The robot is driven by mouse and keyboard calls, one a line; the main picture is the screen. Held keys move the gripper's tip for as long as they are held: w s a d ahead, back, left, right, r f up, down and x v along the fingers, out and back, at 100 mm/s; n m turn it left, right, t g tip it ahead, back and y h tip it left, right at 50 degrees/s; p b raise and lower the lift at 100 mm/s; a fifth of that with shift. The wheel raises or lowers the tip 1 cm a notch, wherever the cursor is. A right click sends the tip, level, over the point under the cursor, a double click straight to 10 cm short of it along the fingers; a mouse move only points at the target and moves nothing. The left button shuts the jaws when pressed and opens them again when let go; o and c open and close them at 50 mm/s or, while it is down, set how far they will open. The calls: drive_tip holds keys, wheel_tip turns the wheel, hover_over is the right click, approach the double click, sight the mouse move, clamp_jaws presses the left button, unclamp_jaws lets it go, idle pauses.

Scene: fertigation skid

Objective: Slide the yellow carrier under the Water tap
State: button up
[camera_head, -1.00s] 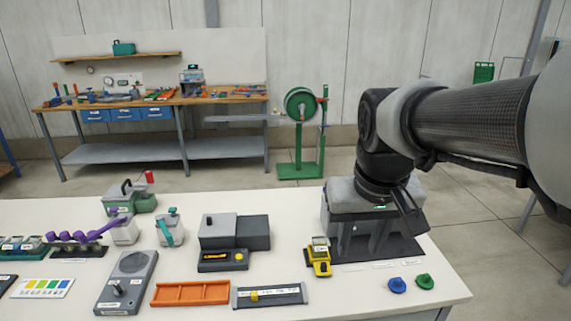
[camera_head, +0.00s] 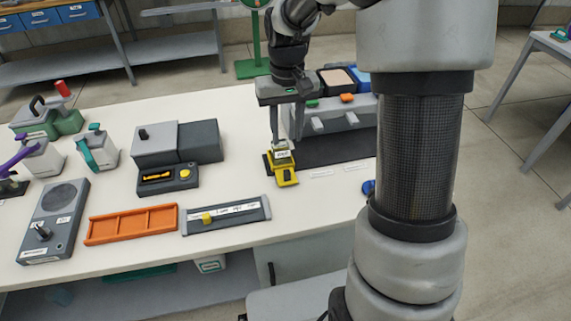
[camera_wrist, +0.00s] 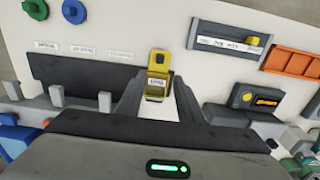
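The yellow carrier (camera_head: 287,178) stands on the table at the left end of a dark mat, holding a small container with a white label. It also shows in the wrist view (camera_wrist: 158,60). My gripper (camera_head: 284,143) points down over it, its fingers on either side of the container. In the wrist view my gripper (camera_wrist: 158,88) has its fingers apart around the container; contact is not clear. The grey tap station (camera_head: 335,118) has several spouts over the mat, right of the carrier. Its labels are too small to read, so I cannot tell which tap is Water.
The dark mat (camera_head: 335,150) runs clear to the right of the carrier. A blue knob (camera_wrist: 73,11) and another lie near the table edge.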

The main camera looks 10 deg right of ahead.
sight(287, 171)
wheel_tip(287, 171, down, 13)
drive_tip(key=shift+r+b, duration=0.2)
drive_tip(key=shift+b, duration=0.7)
clamp_jaws()
